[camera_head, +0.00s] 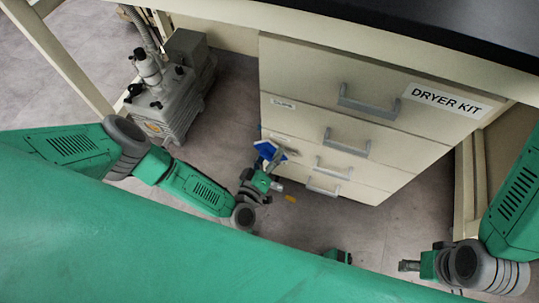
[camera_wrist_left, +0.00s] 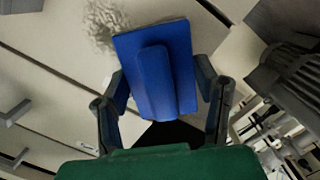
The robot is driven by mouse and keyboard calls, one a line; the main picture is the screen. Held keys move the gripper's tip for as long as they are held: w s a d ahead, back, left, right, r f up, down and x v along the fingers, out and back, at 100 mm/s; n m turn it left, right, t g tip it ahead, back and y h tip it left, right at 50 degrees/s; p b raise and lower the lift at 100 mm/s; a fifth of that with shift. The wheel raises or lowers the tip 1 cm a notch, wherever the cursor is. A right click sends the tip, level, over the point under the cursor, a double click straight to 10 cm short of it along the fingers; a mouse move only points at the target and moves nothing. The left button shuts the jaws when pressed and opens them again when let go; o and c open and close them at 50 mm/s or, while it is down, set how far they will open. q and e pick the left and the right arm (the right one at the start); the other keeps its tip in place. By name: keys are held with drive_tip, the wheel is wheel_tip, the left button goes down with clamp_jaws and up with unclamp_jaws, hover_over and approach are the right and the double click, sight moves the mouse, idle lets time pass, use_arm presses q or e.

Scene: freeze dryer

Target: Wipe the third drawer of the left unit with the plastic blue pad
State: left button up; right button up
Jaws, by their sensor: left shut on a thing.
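The blue pad (camera_head: 266,150) is in my left gripper (camera_head: 268,166), at the left side of the drawer unit's front, by the third drawer (camera_head: 308,155). The left wrist view shows the pad (camera_wrist_left: 155,65) with its raised grip between the two fingers. A pale grey scribbled smudge (camera_wrist_left: 105,25) lies on the drawer front just beyond the pad. The smudge also shows in the head view (camera_head: 291,152). I cannot tell whether the pad touches the front. My right gripper (camera_head: 412,265) is low at the right, away from the drawers; its jaws are unclear.
The top drawer (camera_head: 305,75) carries a DRYER KIT label. Grey handles (camera_head: 347,143) stick out from the drawer fronts. A grey pump (camera_head: 170,95) stands on the floor at left. A dark countertop (camera_head: 440,25) overhangs the unit. A small orange thing (camera_head: 290,198) shows beside my left gripper.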

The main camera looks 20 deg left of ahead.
sight(297, 152)
use_arm(q)
drive_tip(key=shift+w+d+r, duration=0.1)
drive_tip(key=shift+w+d, duration=0.2)
drive_tip(key=shift+d, duration=0.05)
use_arm(e)
drive_tip(key=shift+d+f, duration=0.1)
drive_tip(key=shift+d, duration=0.25)
use_arm(q)
drive_tip(key=shift+w+a, duration=0.2)
drive_tip(key=shift+w, duration=0.15)
use_arm(e)
drive_tip(key=shift+a, duration=0.25)
use_arm(q)
drive_tip(key=shift+s+d, duration=0.1)
drive_tip(key=shift+d, duration=3.45)
use_arm(e)
drive_tip(key=shift+d, duration=0.1)
